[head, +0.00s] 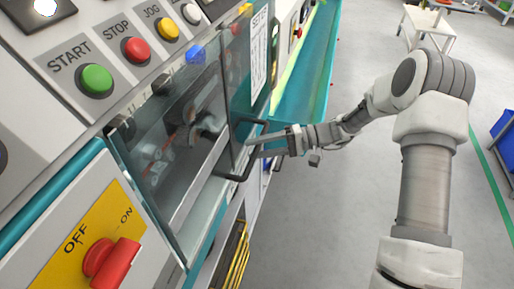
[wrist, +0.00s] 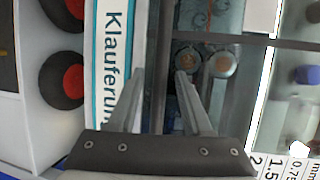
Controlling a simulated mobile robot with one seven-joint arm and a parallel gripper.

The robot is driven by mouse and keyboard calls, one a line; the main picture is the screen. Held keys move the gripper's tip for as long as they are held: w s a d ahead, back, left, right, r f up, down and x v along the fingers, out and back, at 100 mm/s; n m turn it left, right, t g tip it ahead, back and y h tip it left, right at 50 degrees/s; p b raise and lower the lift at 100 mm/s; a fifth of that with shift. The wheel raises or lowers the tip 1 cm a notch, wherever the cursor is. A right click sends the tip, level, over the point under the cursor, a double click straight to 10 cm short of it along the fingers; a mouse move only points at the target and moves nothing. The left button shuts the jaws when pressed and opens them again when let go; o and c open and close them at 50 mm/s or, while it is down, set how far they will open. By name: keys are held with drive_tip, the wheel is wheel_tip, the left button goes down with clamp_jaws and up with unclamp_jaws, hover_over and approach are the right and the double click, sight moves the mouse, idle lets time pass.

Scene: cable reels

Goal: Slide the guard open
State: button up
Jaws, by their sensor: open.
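The guard (head: 176,150) is a clear panel in a metal frame on the machine front, covering dark works and rollers. A dark bracket handle (head: 236,178) stands out from its right edge. My gripper (head: 250,148) reaches in from the right at the handle, its two fingers apart and seeming to lie either side of the handle bar. In the wrist view my gripper (wrist: 157,78) is open, with a dark upright bar between or behind the fingers. I cannot tell whether the fingers touch the handle.
Left of the guard are a green START button (head: 96,79), a red STOP button (head: 136,49) and a red OFF/ON switch (head: 110,259). A teal trough (head: 310,80) runs behind my arm. A white cart (head: 430,25) stands far back.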

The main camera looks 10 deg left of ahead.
drive_tip(key=shift+a, duration=0.1)
clamp_jaws()
idle(1.4)
